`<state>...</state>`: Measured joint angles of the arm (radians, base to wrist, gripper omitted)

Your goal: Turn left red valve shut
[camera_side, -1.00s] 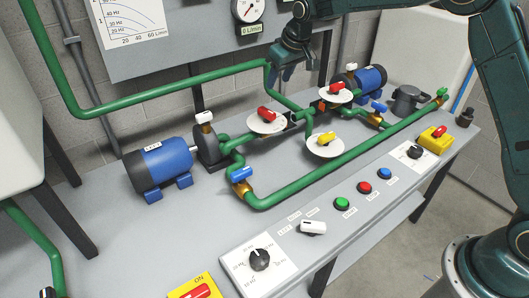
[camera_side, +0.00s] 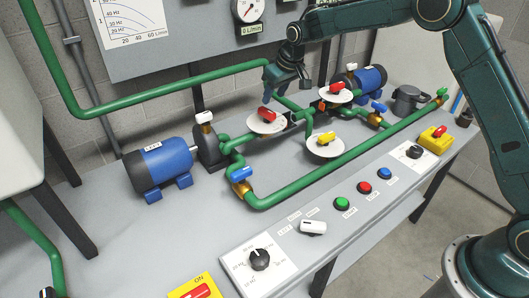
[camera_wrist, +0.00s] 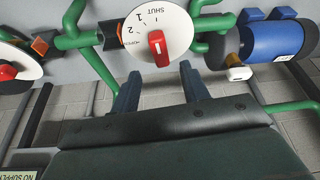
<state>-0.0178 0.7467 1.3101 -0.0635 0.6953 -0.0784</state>
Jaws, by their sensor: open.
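The left red valve (camera_side: 266,115) is a red handle on a round white dial, set on the green pipework right of the left pump. In the wrist view its red handle (camera_wrist: 158,48) stands near the top middle, on a white dial (camera_wrist: 178,28) marked SHUT, 1 and 2. My gripper (camera_side: 287,87) is above and behind this valve in the side view. In the wrist view its two fingers (camera_wrist: 160,72) are apart, with nothing between them, and their tips are just short of the handle. The gripper does not appear to touch the valve.
A second red valve (camera_side: 337,89) stands to the right, and a yellow valve (camera_side: 326,139) in front. A blue pump motor (camera_side: 158,164) is at left, another (camera_side: 367,79) at the back right. Green pipes surround the valves. Knobs and buttons line the front edge.

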